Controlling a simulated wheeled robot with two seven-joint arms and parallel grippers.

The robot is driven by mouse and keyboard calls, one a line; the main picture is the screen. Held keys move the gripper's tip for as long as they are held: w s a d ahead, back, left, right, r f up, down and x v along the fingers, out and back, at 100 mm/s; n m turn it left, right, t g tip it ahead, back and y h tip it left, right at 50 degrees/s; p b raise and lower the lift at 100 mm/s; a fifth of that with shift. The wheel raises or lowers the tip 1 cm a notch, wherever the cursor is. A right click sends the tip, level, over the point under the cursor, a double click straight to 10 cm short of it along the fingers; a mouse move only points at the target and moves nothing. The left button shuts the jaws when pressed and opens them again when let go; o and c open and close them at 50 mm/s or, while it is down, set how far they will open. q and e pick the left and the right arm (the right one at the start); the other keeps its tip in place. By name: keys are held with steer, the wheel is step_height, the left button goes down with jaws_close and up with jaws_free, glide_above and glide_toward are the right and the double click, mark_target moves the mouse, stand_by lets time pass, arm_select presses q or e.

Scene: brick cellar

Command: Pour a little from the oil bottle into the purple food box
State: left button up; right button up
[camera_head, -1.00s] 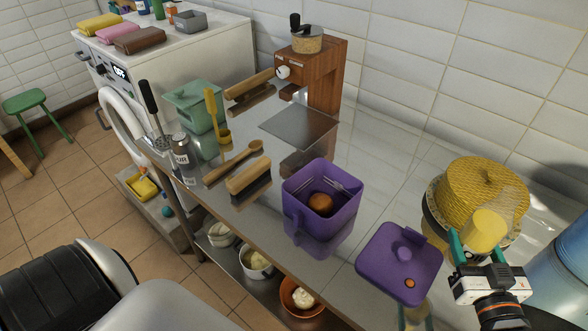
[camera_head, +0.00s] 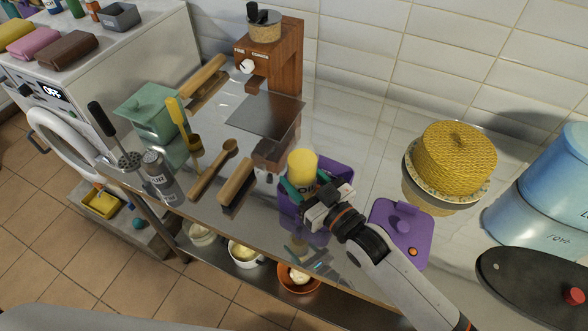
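The oil bottle (camera_head: 302,166), with a yellow top and part of a label showing, is held in my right gripper (camera_head: 312,194). The green fingers are closed around it. It looks about upright, and I cannot tell whether anything flows from it. The purple food box (camera_head: 287,207) stands open on the metal counter, below and behind the bottle and gripper in the head view. Most of the box and its inside are hidden by them. Its purple lid (camera_head: 402,238) lies on the counter to the right. My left gripper is not in view.
A wooden brush (camera_head: 236,180) and a wooden spoon (camera_head: 207,180) lie left of the box. A yellow domed cover (camera_head: 455,158) stands to the right, with a blue container (camera_head: 545,190) beyond. A dark pan lid (camera_head: 530,285) is at the lower right. Bare counter lies behind the box.

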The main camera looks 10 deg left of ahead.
steer(key=shift+a+r, duration=0.1)
steer(key=shift+a, duration=0.3)
steer(key=shift+d, duration=0.1)
steer(key=shift+s+r, duration=0.1)
steer(key=shift+r, duration=0.05)
